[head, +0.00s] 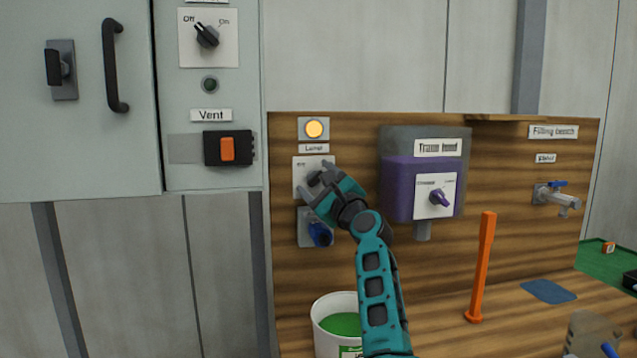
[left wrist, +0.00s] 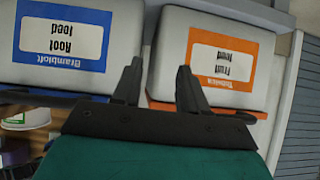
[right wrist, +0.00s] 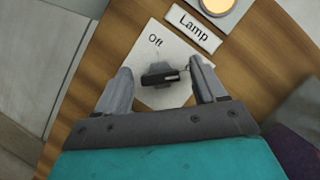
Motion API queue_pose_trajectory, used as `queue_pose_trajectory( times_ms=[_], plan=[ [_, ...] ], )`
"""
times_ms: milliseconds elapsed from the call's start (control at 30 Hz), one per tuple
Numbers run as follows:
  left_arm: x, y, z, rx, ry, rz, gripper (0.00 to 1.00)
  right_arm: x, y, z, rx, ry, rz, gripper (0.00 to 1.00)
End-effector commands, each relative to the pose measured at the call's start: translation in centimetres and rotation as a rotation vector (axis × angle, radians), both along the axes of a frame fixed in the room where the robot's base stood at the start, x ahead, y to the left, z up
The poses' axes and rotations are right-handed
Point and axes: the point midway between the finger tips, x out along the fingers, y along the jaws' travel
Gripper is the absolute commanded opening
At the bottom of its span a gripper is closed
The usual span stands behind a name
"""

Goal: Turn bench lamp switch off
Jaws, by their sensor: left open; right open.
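The lamp switch is a black rotary knob (right wrist: 160,76) on a white plate (right wrist: 150,42) marked "Off" at its upper left. In the right wrist view its bar lies nearly level, with a pale mark toward the right, away from "Off". Any label on the right is hidden by a finger. The amber lamp (head: 314,129) above it glows. My right gripper (right wrist: 160,72) is open, with one finger on each side of the knob; I cannot tell whether they touch it. In the head view it covers part of the plate (head: 302,163). My left gripper (left wrist: 159,70) is open and empty.
A blue-handled valve (head: 320,234) sits just below the switch. The purple trace feed tank (head: 398,190) with its own knob is close on the right. A white bucket (head: 322,307) and an orange post (head: 482,265) stand below. Feed containers (left wrist: 120,45) face my left gripper.

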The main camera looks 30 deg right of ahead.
Motion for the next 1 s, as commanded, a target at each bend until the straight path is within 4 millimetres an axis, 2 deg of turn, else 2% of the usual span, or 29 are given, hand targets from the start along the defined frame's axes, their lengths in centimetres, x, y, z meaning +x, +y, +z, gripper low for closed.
queue_pose_trajectory(
  times_ms=[67,633,1000],
  plan=[
    [0.0,-0.01,0.0,0.0,0.0,0.0,0.43,-0.02,-0.01,-0.01,0.0,0.0,0.0,0.68],
    [0.02,0.01,0.01,0.0,0.0,0.0,0.43,-0.03,-0.01,-0.04,0.0,0.001,-0.001,0.14],
    [0.08,0.02,0.85,0.0,-0.002,0.001,0.43,-0.04,-0.08,0.11,-0.068,0.02,-0.001,0.14]
  ],
)
